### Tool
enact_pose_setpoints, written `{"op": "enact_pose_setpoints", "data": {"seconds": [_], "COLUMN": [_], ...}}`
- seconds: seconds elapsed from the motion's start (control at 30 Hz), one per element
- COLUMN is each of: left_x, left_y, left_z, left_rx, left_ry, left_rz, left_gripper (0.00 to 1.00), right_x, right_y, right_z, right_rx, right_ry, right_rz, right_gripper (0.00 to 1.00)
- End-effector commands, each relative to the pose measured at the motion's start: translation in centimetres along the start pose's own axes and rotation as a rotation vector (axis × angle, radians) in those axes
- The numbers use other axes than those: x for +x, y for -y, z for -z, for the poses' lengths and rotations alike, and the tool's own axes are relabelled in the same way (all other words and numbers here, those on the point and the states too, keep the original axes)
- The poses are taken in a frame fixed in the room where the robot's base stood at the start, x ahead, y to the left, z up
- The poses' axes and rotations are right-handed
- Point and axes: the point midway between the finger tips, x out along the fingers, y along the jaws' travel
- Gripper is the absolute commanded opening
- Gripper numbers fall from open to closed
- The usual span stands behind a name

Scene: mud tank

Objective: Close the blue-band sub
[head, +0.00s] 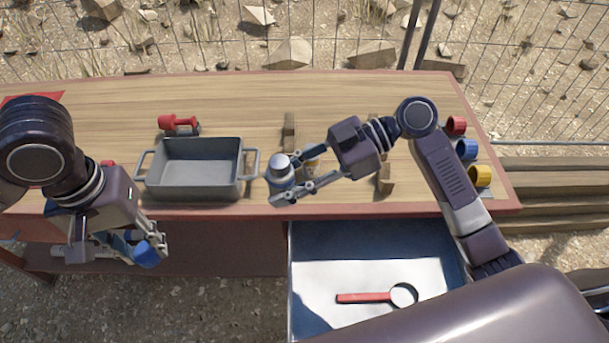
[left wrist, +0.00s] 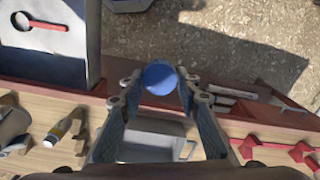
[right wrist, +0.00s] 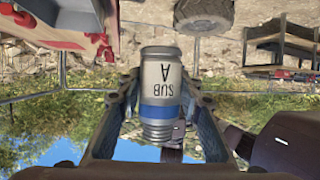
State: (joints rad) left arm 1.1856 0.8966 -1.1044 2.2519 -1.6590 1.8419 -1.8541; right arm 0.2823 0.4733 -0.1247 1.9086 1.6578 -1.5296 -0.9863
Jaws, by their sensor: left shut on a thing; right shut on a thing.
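The blue-band sub (head: 279,165) is a grey metal cylinder held above the table's front edge in my right gripper (head: 291,178), which is shut on it. In the right wrist view the sub (right wrist: 160,80) reads "SUB A" upside down, with its blue band and threaded end toward the bottom of the picture. My left gripper (head: 155,245) is shut on a round blue cap (head: 146,255) in front of the table at the left. The cap (left wrist: 160,77) also shows between the fingertips in the left wrist view. Cap and sub are well apart.
A grey tray (head: 195,142) stands on the table between the arms, with a red tool (head: 178,124) behind it. Red (head: 456,125), blue (head: 467,148) and yellow (head: 480,176) cups sit at the right edge. An open drawer (head: 375,247) below holds a magnifying glass (head: 365,297).

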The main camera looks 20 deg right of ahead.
Motion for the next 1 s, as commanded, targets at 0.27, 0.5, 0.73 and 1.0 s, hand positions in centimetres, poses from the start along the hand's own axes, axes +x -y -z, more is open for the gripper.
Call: {"op": "enact_pose_setpoints", "data": {"seconds": [0.27, 0.5, 0.73, 1.0], "left_x": [0.0, 0.0, -0.6, -5.0], "left_y": [0.0, 0.0, -1.1, -8.1], "left_z": [0.0, 0.0, 0.7, 4.2], "left_rx": [0.000, 0.000, -0.041, -0.338], "left_ry": [0.000, 0.000, -0.002, -0.009], "left_rz": [0.000, 0.000, -0.001, 0.000], "left_gripper": [0.21, 0.21, 0.21, 0.21], "right_x": [1.4, 1.4, 1.4, 1.4], "right_y": [-0.2, -0.2, -0.2, -0.2], "right_z": [0.5, 0.5, 0.4, 0.5], "right_rx": [-0.030, -0.030, -0.029, -0.029], "right_ry": [-0.002, -0.002, 0.000, -0.001], "right_rz": [0.066, 0.068, 0.068, 0.067], "right_gripper": [0.00, 0.00, 0.00, 0.00]}}
